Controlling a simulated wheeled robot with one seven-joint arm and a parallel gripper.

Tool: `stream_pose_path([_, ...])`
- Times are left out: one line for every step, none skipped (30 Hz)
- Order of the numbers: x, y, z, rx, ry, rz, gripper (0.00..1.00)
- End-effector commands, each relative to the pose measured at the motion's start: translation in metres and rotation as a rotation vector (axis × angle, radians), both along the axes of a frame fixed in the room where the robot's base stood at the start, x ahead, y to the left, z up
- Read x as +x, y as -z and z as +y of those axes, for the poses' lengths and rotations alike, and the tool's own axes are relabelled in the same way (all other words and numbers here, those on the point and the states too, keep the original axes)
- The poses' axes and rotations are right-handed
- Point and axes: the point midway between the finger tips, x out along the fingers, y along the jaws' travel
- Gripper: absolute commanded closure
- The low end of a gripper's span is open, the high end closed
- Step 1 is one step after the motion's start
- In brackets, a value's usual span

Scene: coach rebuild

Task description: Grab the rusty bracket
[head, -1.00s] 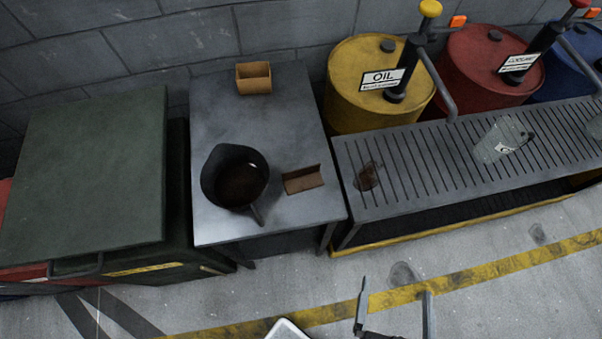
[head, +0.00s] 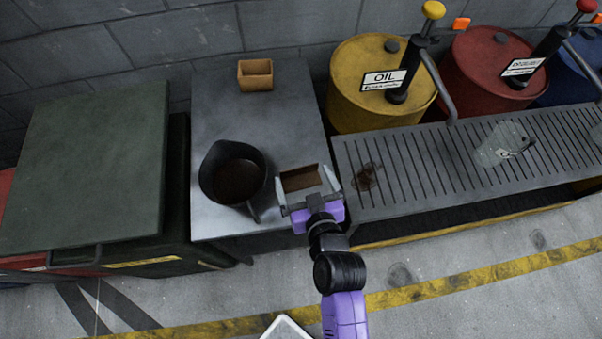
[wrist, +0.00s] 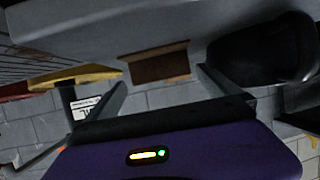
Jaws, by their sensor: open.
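The rusty bracket (head: 302,178) is a brown angled piece lying on the grey metal table (head: 215,125), near its front right corner. It also shows in the wrist view (wrist: 158,62), upside down, between and beyond my fingertips. My gripper (head: 308,188) is open, with one finger on each side of the bracket in the head view. Whether the fingers touch it cannot be told. In the wrist view the space between the fingers (wrist: 162,82) is empty close to the palm. My gripper hides the bracket's near edge in the head view.
A black pot (head: 232,175) with dark contents stands close left of my gripper, its handle near the left finger. A small tan box (head: 255,76) sits at the back of the table. A slatted bench (head: 440,150) with a clear jug (head: 498,145) is at right.

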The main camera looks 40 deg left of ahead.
Motion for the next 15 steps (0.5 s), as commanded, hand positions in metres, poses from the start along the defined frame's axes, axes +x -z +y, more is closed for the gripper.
stream_pose_path([0.002, 0.002, 0.004, 0.0, -0.001, 0.0, 0.0])
stream_pose_path([0.004, 0.003, 0.006, -0.001, -0.001, 0.001, 0.0])
stream_pose_path([0.006, 0.006, 0.01, -0.001, 0.0, 0.001, 0.0])
stream_pose_path([0.008, 0.007, 0.014, 0.001, 0.0, -0.001, 0.0])
stream_pose_path([0.01, 0.01, 0.017, -0.001, -0.001, 0.001, 0.0])
stream_pose_path([0.012, 0.013, 0.02, -0.001, -0.001, 0.001, 0.0])
stream_pose_path([0.014, 0.014, 0.023, 0.0, 0.0, 0.0, 0.0])
stream_pose_path([0.017, 0.016, 0.026, 0.001, 0.001, -0.001, 0.0])
stream_pose_path([0.019, 0.018, 0.029, 0.001, 0.001, -0.001, 0.0])
stream_pose_path([0.021, 0.019, 0.031, 0.001, 0.001, -0.001, 0.0])
stream_pose_path([0.022, 0.02, 0.033, 0.0, 0.001, 0.0, 0.0])
stream_pose_path([0.023, 0.021, 0.035, 0.0, 0.001, 0.0, 0.0])
stream_pose_path([0.023, 0.022, 0.035, 0.0, 0.001, 0.0, 0.0])
stream_pose_path([0.023, 0.022, 0.036, 0.0, 0.001, 0.0, 0.0])
stream_pose_path([0.024, 0.023, 0.036, -0.001, 0.001, 0.001, 0.0])
